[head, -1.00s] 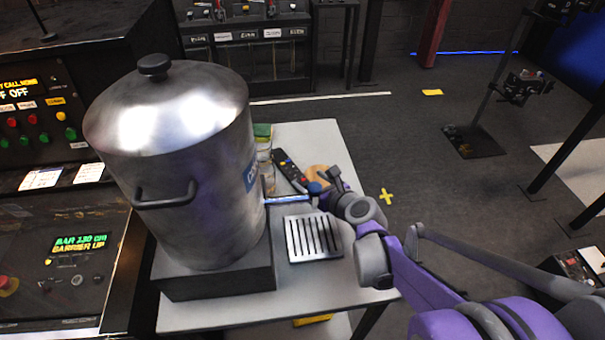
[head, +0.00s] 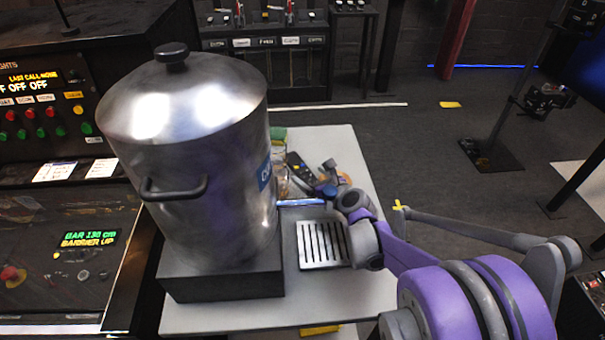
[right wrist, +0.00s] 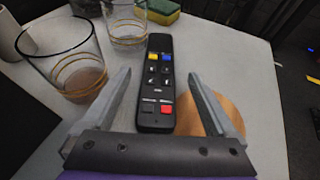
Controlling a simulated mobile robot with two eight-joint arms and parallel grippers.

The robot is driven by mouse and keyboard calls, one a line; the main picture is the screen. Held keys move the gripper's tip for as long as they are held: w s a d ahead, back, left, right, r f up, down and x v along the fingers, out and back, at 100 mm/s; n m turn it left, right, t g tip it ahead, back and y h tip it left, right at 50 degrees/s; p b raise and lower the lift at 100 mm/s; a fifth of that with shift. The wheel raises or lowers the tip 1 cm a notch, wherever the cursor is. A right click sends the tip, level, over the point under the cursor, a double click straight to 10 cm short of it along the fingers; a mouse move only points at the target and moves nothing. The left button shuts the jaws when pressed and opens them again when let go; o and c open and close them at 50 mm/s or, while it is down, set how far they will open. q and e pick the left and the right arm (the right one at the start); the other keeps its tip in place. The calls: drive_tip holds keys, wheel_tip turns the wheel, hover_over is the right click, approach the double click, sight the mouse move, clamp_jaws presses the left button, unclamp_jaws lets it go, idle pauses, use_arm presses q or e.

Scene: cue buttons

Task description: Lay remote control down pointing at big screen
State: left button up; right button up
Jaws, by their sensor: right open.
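The black remote control (right wrist: 158,85) with coloured buttons lies on the white table (head: 340,145). In the right wrist view it lies lengthwise between and beyond the fingertips of my open right gripper (right wrist: 162,82), with no visible grip on it. In the head view the remote (head: 300,168) shows behind my right gripper (head: 318,190), which partly hides it. A dark blue panel (head: 578,65), perhaps the big screen, is cut off at the right edge. My left gripper is out of view.
A large steel pot (head: 195,160) on a black block fills the table's left. Two glasses (right wrist: 70,75) stand left of the remote. A sponge (right wrist: 160,10) lies behind it, and a round tan object (right wrist: 208,115) at right. A slotted metal plate (head: 322,243) lies in front.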

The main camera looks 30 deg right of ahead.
sight(302, 173)
drive_tip(key=x, duration=0.3)
drive_tip(key=shift+s, duration=0.1)
clamp_jaws()
idle(0.4)
